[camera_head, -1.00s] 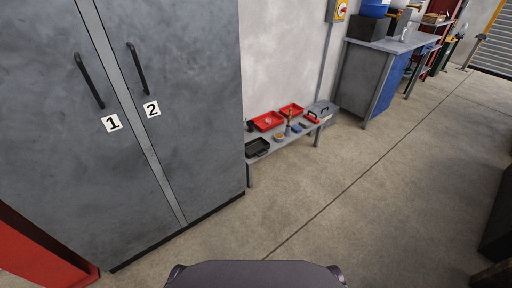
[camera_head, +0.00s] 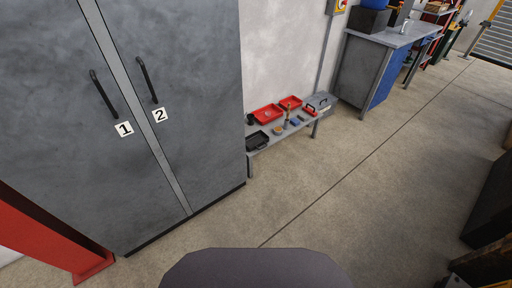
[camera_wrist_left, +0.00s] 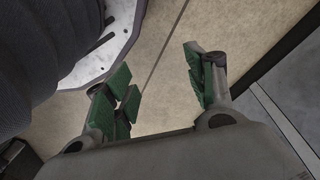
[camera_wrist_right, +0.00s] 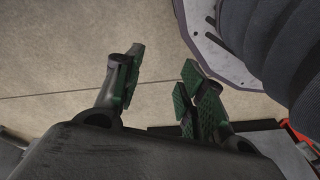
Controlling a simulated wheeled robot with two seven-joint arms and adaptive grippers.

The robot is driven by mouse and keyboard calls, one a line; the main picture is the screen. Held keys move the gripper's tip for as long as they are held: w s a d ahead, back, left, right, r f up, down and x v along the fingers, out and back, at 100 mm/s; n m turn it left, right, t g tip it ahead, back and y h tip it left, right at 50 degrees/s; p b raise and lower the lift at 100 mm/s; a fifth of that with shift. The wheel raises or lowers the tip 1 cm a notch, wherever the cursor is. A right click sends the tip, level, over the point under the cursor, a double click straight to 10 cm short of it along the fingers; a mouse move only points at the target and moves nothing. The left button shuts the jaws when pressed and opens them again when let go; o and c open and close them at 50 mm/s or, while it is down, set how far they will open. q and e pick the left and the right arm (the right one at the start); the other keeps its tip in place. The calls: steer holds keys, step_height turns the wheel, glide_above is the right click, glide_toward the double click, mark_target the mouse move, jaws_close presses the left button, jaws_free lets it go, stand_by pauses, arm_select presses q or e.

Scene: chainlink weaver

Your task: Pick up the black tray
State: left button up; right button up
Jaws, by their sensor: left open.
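The black tray (camera_head: 257,141) lies at the near left end of a low grey bench (camera_head: 282,140), beside the grey locker, in the head view. It looks like a shallow, dark rectangular tray. Neither gripper shows in the head view. My left gripper (camera_wrist_left: 160,80) shows in the left wrist view, open and empty above bare floor. My right gripper (camera_wrist_right: 163,78) shows in the right wrist view, its fingers apart with nothing between them. Both are away from the tray, which is in neither wrist view.
A tall grey locker (camera_head: 190,60) stands left of the bench. A workbench (camera_head: 365,65) stands beyond. A red post (camera_head: 60,240) is at lower left. The floor right of the bench is clear.

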arm_select(q)
steer(key=s+a+r+p, duration=0.1)
steer(key=s+a+p, duration=0.2)
steer(key=s+p, duration=0.5)
steer(key=s+a+r+g+p, duration=0.1)
steer(key=s+a+p, duration=0.2)
steer(key=s+p, duration=0.4)
steer(key=shift+s+r+y+p, duration=0.15)
steer(key=shift+s+y+p, duration=0.2)
steer(key=shift+s, duration=0.9)
arm_select(e)
steer(key=s+d+r, duration=0.1)
steer(key=s+d, duration=0.2)
steer(key=s, duration=0.5)
steer(key=s+d+r+g, duration=0.1)
steer(key=s+d, duration=0.2)
steer(key=s, duration=0.6)
steer(key=shift+s+r+h, duration=0.15)
steer(key=shift+s+h, duration=0.15)
